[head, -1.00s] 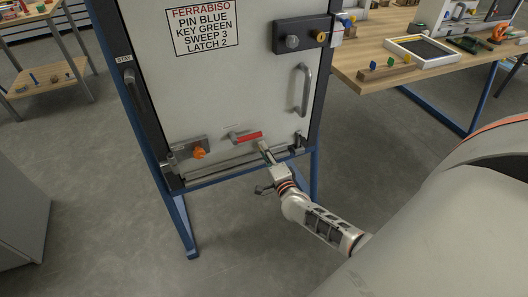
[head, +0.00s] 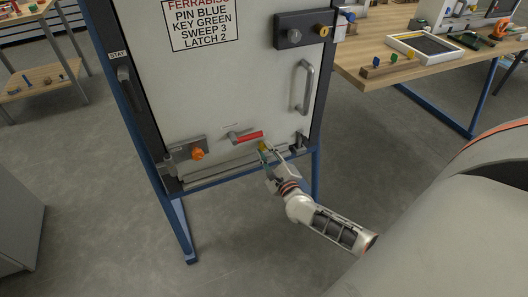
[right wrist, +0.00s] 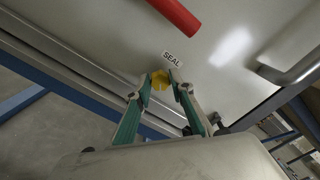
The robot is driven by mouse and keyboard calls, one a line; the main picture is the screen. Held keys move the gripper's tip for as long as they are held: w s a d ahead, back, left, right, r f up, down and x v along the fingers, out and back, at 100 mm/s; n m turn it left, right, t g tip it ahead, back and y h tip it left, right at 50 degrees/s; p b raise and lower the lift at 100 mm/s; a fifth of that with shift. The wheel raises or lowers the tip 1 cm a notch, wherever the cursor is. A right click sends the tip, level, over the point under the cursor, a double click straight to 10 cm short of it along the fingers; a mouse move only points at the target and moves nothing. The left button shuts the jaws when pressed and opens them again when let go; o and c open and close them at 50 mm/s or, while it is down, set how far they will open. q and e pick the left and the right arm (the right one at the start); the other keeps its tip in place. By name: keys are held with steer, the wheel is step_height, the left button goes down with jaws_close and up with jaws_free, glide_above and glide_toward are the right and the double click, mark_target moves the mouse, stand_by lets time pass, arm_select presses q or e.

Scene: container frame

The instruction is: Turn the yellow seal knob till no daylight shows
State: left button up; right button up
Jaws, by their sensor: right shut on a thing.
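The yellow seal knob (head: 263,147) is low on the door (head: 205,90), to the right below the red-handled lever (head: 246,137). In the right wrist view the knob (right wrist: 160,79) sits under a "SEAL" label (right wrist: 172,58). My right gripper (head: 269,152) reaches it from below. Its green-sided fingers (right wrist: 161,84) are on either side of the knob and shut on it. The fingers hide parts of the knob. My left gripper is not in view.
An orange knob (head: 197,154) is at the door's lower left, and a grey pull handle (head: 304,87) is at its right. A sweep strip (head: 225,169) runs along the bottom edge. A wooden bench (head: 385,55) stands at the right. The floor in front is clear.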

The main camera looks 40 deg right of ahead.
steer(key=shift+m, duration=0.7)
steer(key=o, duration=1.1)
steer(key=shift+s, duration=0.1)
steer(key=v, duration=1.1)
steer(key=shift+s+a, duration=0.2)
steer(key=shift+s, duration=0.2)
